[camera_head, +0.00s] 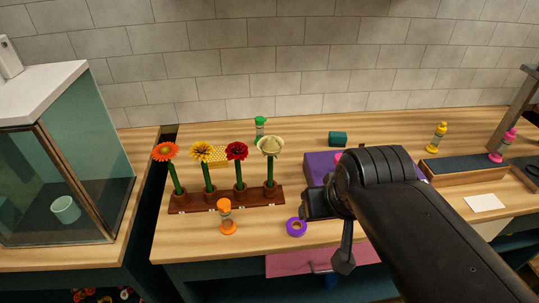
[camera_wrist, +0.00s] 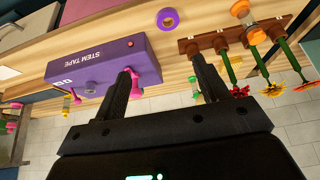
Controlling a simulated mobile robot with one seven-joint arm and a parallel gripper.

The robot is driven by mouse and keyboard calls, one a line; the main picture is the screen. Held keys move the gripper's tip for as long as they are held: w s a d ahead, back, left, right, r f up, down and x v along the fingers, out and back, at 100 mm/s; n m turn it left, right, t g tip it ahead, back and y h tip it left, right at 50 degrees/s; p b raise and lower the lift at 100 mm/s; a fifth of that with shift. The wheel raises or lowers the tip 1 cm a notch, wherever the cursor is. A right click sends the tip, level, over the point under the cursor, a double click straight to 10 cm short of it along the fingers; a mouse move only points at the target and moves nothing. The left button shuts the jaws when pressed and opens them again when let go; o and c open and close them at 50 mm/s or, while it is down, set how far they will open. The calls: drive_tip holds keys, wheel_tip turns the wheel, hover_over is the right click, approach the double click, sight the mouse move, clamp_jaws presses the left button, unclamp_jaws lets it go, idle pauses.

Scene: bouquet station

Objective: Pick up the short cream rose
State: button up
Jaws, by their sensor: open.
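The short cream rose (camera_head: 270,147) stands upright on a green stem at the right end of a brown wooden rack (camera_head: 230,201) in the head view. A red flower (camera_head: 237,151), a yellow flower (camera_head: 202,151) and an orange flower (camera_head: 166,151) stand to its left. My gripper (camera_wrist: 160,65) is open, with nothing between its fingers in the wrist view. In the head view my arm reaches in from the lower right, and its end is right of the rack, apart from the rose. In the wrist view the rose cannot be made out; the right finger covers part of that area.
A purple stem tape box (camera_wrist: 105,62) lies right of the rack in the head view. A purple tape ring (camera_head: 296,227) and an orange hourglass (camera_head: 227,217) stand in front. A green hourglass (camera_head: 260,129) is behind. A glass cabinet (camera_head: 90,140) is at left.

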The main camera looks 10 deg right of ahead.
drive_tip(key=shift+o, duration=0.9)
drive_tip(key=m+g, duration=0.6)
approach(270, 155)
drive_tip(key=shift+w+d+f, duration=0.1)
drive_tip(key=shift+w+f, duration=0.2)
drive_tip(key=shift+w, duration=0.2)
drive_tip(key=shift+w+d+f, duration=0.1)
drive_tip(key=shift+w+f, duration=0.2)
drive_tip(key=shift+w, duration=0.2)
wheel_tip(270, 155, down, 11)
drive_tip(key=shift+r, duration=0.1)
